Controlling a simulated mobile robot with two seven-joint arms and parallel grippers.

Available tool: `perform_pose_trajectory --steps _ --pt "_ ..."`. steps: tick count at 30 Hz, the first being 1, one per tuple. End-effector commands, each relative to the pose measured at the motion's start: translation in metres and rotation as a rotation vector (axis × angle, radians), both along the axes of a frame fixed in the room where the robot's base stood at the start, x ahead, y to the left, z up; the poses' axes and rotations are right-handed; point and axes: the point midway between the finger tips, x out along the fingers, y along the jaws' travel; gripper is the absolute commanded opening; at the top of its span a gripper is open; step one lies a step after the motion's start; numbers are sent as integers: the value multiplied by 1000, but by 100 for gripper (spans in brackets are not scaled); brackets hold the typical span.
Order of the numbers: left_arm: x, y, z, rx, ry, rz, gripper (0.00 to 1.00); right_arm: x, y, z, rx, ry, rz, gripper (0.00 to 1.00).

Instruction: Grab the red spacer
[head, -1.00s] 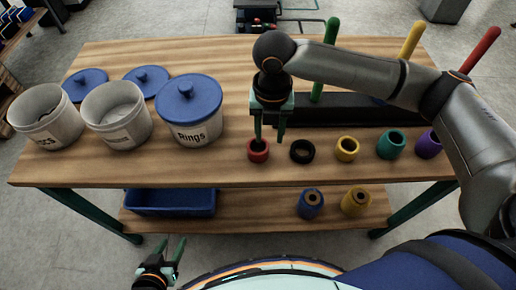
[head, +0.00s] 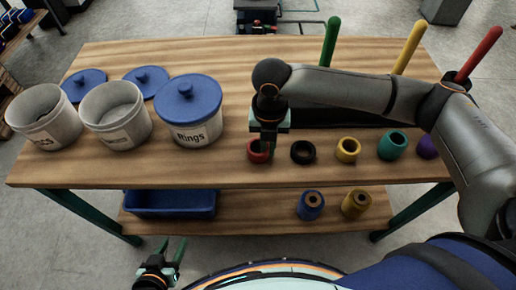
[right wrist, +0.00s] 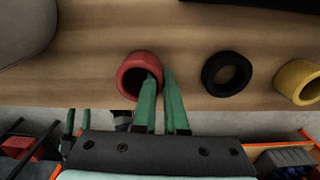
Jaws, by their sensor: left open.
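The red spacer (head: 252,158) stands on the table near its front edge, leftmost in a row of rings. It shows in the right wrist view (right wrist: 128,62) with its hole facing the camera. My right gripper (head: 263,150) is down at the spacer, its green fingers pointing at the table. In the right wrist view the gripper (right wrist: 161,82) has one finger at the spacer's hole and the other just outside its right wall. The fingers look apart; contact with the wall cannot be told. My left gripper (head: 173,250) is open and empty, low in front of the table.
A black ring (head: 303,152), a yellow ring (head: 347,150) and a teal spacer (head: 392,146) stand to the right. The lidded Rings tub (head: 190,115) stands to the left. A blue bin (head: 170,203) sits on the lower shelf. Coloured pegs rise behind my right arm.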

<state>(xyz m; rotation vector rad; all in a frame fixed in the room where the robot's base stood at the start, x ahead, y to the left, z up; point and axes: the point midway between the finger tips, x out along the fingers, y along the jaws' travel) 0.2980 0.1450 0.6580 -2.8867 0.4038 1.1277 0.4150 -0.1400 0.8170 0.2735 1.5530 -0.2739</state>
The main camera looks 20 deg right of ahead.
Motion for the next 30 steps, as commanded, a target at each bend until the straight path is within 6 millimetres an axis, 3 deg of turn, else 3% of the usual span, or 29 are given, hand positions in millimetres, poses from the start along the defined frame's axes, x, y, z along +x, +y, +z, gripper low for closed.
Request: perform_pose_trajectory --steps 22,30 --pt "0 1 -1 3 1 1 50 0 0 2 1 -1 0 0" --pt "0 3 3 6 0 4 50 1 1 28 3 -3 -1 0"
